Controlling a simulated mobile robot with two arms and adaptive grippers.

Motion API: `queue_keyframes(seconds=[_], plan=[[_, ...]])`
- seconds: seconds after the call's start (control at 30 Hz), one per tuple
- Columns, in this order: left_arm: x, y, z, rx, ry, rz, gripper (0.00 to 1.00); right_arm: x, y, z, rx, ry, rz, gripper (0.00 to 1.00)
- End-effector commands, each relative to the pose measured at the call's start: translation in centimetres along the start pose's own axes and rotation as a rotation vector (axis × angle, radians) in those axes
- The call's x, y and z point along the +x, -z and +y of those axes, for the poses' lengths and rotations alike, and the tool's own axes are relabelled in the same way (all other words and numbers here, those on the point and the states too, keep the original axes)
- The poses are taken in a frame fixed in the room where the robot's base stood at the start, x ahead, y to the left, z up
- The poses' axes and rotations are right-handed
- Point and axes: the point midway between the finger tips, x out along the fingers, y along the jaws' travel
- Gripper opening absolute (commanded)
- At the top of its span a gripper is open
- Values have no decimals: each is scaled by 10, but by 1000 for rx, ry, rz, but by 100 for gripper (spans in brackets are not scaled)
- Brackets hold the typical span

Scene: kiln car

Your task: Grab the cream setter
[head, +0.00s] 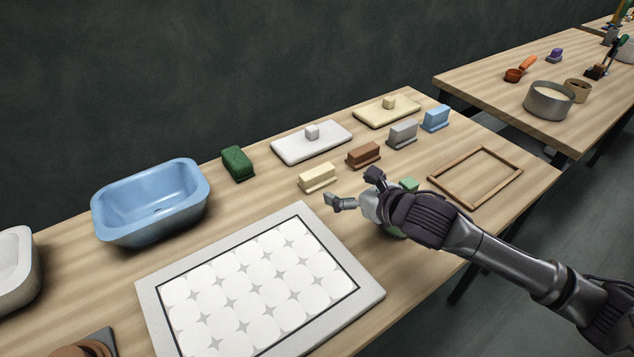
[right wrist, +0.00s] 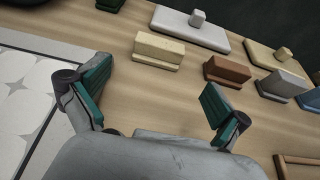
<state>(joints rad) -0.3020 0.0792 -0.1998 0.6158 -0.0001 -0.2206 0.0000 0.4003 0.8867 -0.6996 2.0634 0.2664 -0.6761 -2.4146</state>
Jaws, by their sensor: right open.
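The cream setter (head: 317,177) is a small block on a thin base, standing upright on the wooden table behind the patterned tile board. In the right wrist view the cream setter (right wrist: 158,50) is ahead of the jaws, with bare wood between. My right gripper (head: 352,188) is open and empty, low over the table, to the right and front of the setter and apart from it. In the right wrist view the two green-padded fingers of my right gripper (right wrist: 157,95) are spread wide. My left gripper is not in view.
A brown block (head: 363,154), a grey block (head: 402,135) and a blue block (head: 436,118) continue the row rightwards. Behind are a white knobbed slab (head: 290,145) and a cream knobbed slab (head: 370,112). A green object (head: 408,185) is partly hidden by my right arm. The patterned board (head: 150,293) lies in front.

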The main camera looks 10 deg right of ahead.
Motion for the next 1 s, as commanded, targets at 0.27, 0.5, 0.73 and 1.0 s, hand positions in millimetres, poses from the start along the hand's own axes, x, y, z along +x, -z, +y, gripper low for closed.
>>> queue_keyframes(seconds=[0.27,0.5,0.73,1.0], plan=[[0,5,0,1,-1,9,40,55,-2,2,4,-2,-2,100],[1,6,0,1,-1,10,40,76,-2,1,1,-1,0,100],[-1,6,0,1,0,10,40,106,-3,0,5,-2,0,100],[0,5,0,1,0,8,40,127,-3,-1,-1,-1,-1,100]])
